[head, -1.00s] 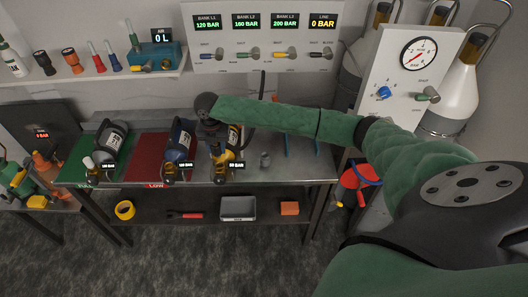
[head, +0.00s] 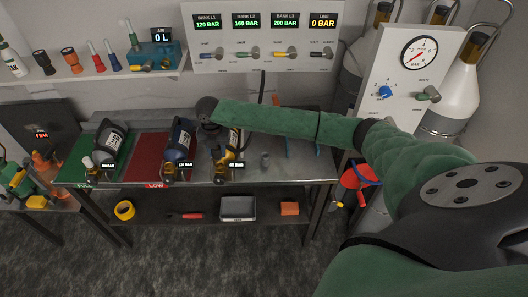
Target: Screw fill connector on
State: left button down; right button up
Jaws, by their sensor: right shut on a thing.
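The third cylinder (head: 237,139), dark with yellow parts, lies at the right of the bench row, with a small display (head: 237,168) at its valve end. My right arm reaches across from the right, and its dark wrist is above this cylinder. My right gripper (head: 216,151) points down at the valve end, shut on the fill connector, which is mostly hidden by the gripper and arm. A black hose (head: 262,88) hangs from the panel and passes behind my sleeve. Whether the connector touches the valve cannot be made out. My left gripper is not in view.
Two more cylinders (head: 112,138) (head: 182,139) lie on the green and red mats. The fill panel (head: 290,62) reads LINE 0 BAR. A small grey part (head: 265,158) stands on the bench's clearer right side. A gauge panel (head: 405,70) stands at right.

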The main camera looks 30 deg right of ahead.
aim_at(218, 158)
dwell(0.6)
jog(key=shift+f+b, duration=0.45)
jog(key=shift+f, duration=1.65)
dwell(1.0)
jog(key=shift+r+p, duration=0.2)
jog(key=shift+p, duration=0.3)
jog(key=shift+m+p, duration=0.35)
jog(key=shift+m, duration=0.35)
jog(key=shift+f+m, duration=0.2)
jog(key=shift+m, duration=0.9)
jog(key=m, duration=0.5)
jog(key=shift+m, duration=0.3)
jog(key=o, duration=1.3)
jog(key=shift+c, duration=0.2)
